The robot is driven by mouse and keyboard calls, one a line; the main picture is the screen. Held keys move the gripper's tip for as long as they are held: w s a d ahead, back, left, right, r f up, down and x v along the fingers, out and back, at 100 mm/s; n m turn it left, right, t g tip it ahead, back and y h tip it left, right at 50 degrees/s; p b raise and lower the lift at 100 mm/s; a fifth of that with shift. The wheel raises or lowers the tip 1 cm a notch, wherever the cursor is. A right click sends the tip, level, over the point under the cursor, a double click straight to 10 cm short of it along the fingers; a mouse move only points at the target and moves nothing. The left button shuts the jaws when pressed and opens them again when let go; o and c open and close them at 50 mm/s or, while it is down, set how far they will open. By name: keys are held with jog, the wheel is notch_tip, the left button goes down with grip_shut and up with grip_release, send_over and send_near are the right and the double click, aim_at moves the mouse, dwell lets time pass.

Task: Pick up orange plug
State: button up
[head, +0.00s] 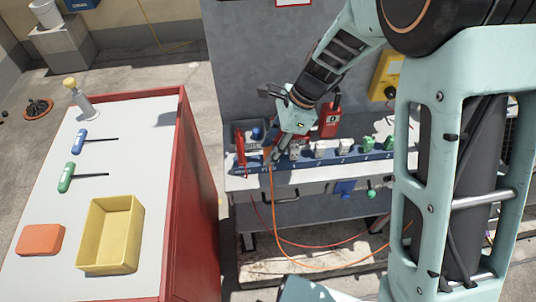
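An orange cable (274,205) hangs in a loop from the left end of a blue strip (335,158) on the grey bench. Its upper end, where the orange plug would be, lies at or under my gripper (270,153) and is mostly hidden. My gripper points down at the strip's left end, close to the cable's top. Its fingertips are too small and covered to show whether they are open or shut on the plug. White blocks (319,148) and green blocks (368,144) sit along the strip to the right.
A red tool (241,150) and a dark tray (249,129) lie left of my gripper. A red cabinet (184,190) at left carries screwdrivers, a yellow bin (110,262) and an orange box (40,240).

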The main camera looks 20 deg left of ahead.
jog(key=shift+x, duration=0.75)
jog(key=shift+c, duration=0.5)
grip_shut()
jog(key=shift+r, duration=0.15)
